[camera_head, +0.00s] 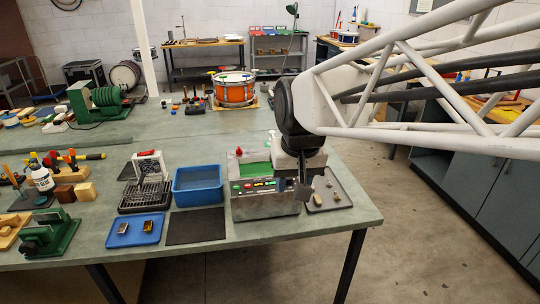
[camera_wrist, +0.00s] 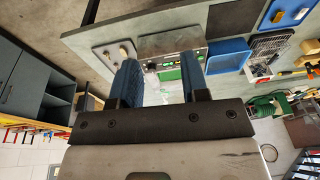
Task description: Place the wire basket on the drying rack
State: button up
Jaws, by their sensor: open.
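The machine (camera_head: 265,188) with a lit control panel and a green-looking open top stands near the bench's right end; it also shows in the wrist view (camera_wrist: 165,44). The black wire drying rack (camera_head: 143,199) stands left of the blue bin and shows in the wrist view (camera_wrist: 266,47). I cannot clearly make out the wire basket; its place, perhaps in the machine's top, is too small and partly hidden to tell. My gripper (camera_head: 305,190) is over the machine's right side. In the wrist view my gripper (camera_wrist: 161,82) has its fingers wide apart, with nothing clearly held.
A blue bin (camera_head: 198,187) stands between rack and machine. A blue tray (camera_head: 118,237) with small metal parts and a dark mat (camera_head: 193,227) lie in front. A grey tray (camera_head: 345,199) with several parts lies right of the machine. A white, red-marked device (camera_head: 148,157) stands behind the rack.

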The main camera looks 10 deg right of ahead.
jog(key=s+d+f, duration=0.2)
jog(key=s, duration=0.4)
jog(key=s+d+f, duration=0.2)
jog(key=s, duration=0.4)
jog(key=shift+s+d+f+h, duration=0.25)
jog(key=shift+s+d+h, duration=0.1)
jog(key=shift+h, duration=0.05)
dwell(1.1)
